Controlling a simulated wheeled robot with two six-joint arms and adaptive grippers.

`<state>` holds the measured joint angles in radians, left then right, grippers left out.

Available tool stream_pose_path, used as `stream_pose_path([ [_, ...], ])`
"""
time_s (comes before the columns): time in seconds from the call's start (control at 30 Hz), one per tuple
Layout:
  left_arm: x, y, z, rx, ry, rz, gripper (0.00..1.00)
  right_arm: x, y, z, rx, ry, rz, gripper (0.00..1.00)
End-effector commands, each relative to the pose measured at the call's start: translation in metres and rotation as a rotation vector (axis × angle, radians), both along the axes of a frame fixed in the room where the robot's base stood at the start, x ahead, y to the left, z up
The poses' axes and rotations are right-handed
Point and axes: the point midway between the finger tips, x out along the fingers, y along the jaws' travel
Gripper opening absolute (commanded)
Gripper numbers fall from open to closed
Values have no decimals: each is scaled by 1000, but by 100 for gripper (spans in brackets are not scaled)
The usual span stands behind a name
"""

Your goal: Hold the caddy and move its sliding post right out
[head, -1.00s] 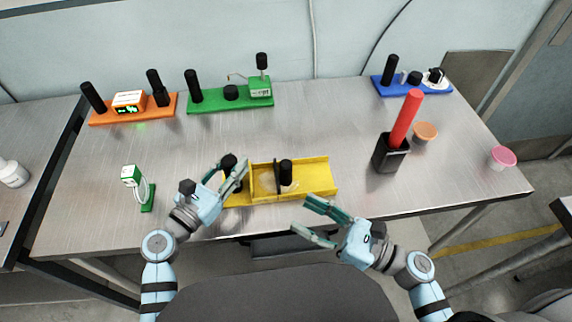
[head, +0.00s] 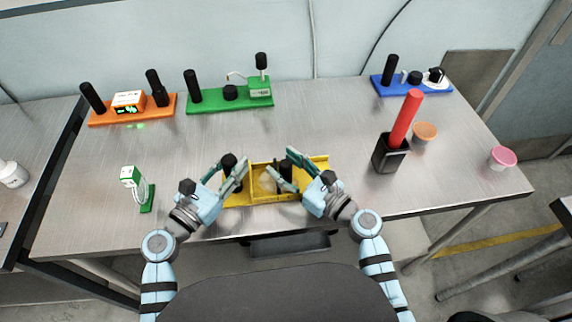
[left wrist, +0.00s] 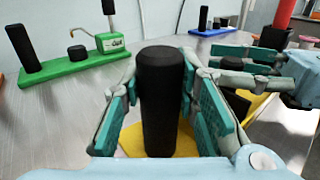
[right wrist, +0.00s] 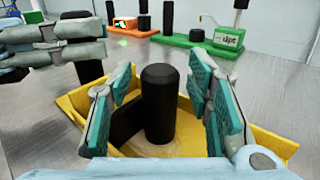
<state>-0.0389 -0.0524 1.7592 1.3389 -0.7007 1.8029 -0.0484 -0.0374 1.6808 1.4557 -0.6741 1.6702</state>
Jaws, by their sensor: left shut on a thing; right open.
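The yellow caddy (head: 318,163) sits near the table's front edge, and its tray also shows in the right wrist view (right wrist: 262,137). My left gripper (head: 233,173) is shut on the caddy's upright black handle (left wrist: 161,100) at its left end. The black sliding post (right wrist: 158,103) stands upright inside the tray, with a dark plate (right wrist: 124,122) at its left side. My right gripper (head: 284,170) is open, with its fingers on either side of the post and a visible gap to it.
A small green-and-white device (head: 132,177) stands left of the caddy. A black holder with a red stick (head: 403,118) stands to the right, near orange (head: 425,133) and pink (head: 502,158) cups. Orange, green and blue modules line the back. The middle table is clear.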

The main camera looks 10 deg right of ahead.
Motion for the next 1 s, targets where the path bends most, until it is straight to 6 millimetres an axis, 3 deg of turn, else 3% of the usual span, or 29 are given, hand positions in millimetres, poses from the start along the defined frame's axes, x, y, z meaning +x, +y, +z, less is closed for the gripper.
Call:
stream_pose_path([
  [0.07, 0, 0, -1, 0, 1, -1, 0, 0, 0, 0, 0, 0, 0, 44],
  [0.33, 0, 0, -1, 0, 1, -1, 0, 0, 0, 0, 0, 0, 0, 1],
  [0.63, 0, 0, -1, 0, 1, -1, 0, 0, -6, -1, -2, 0, 0, 0],
  [0.9, 0, 0, -1, 0, 1, 0, 0, -1, -58, -1, -5, 1, 1, 0],
  [1.0, 0, 0, -1, 0, 1, 0, 0, -1, -69, -1, -3, 0, 0, 0],
])
